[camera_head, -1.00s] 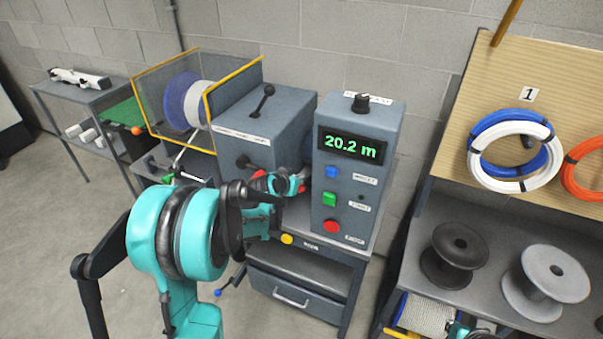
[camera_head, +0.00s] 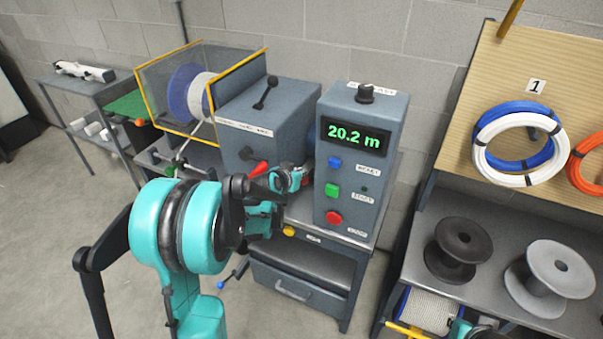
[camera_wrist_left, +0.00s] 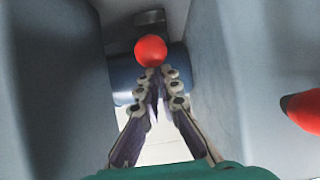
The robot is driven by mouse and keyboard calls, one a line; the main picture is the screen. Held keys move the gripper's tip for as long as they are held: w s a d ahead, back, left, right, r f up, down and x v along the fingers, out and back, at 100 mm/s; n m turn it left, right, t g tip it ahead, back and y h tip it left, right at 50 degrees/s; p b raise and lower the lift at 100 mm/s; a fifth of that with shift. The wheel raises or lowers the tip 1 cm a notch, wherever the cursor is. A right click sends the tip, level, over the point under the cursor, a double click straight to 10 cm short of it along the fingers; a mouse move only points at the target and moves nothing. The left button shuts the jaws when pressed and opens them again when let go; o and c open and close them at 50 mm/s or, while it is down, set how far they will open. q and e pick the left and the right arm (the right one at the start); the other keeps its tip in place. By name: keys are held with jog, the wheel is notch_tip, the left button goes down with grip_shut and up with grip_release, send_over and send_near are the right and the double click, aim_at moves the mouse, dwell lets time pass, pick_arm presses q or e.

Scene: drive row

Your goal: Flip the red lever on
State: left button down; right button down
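A red lever handle (camera_head: 258,168) shows on the front of the grey machine housing (camera_head: 262,120) in the head view. My left gripper (camera_head: 303,174) is to its right, at the gap between the housing and the control box; its fingertips are hard to see there. In the left wrist view the fingers (camera_wrist_left: 162,76) are drawn together, with nothing visible between them. A red ball (camera_wrist_left: 150,50) shows just beyond the tips; contact cannot be told. Another red part (camera_wrist_left: 303,108) with a dark base is at the right edge.
The control box (camera_head: 350,205) carries a green "20.2 m" display and blue, green and red buttons. A black lever (camera_head: 266,92) is on top of the housing. Spools (camera_head: 458,250) and cable coils (camera_head: 532,145) are at the right. Grey walls flank the gripper closely in the wrist view.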

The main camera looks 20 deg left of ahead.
pick_arm(q)
notch_tip(320, 180, up, 4)
jog(key=p, duration=0.3)
jog(key=shift+w+a+r+p, duration=0.1)
jog(key=shift+w+p, duration=0.05)
jog(key=shift+p, duration=0.25)
jog(key=s+f+p, duration=0.1)
jog(key=s, duration=0.8)
jog(key=shift+s+f, duration=0.25)
jog(key=shift+f, duration=0.05)
jog(key=s+d+r+g, duration=0.2)
jog(key=s+d, duration=0.4)
jog(key=s, duration=0.6)
jog(key=s+d+r+g, duration=0.2)
jog(key=s+d, duration=0.4)
jog(key=s, duration=0.5)
jog(key=shift+s+d+r+g, duration=0.3)
jog(key=shift+s+d+r, duration=0.05)
jog(key=shift+r, duration=0.35)
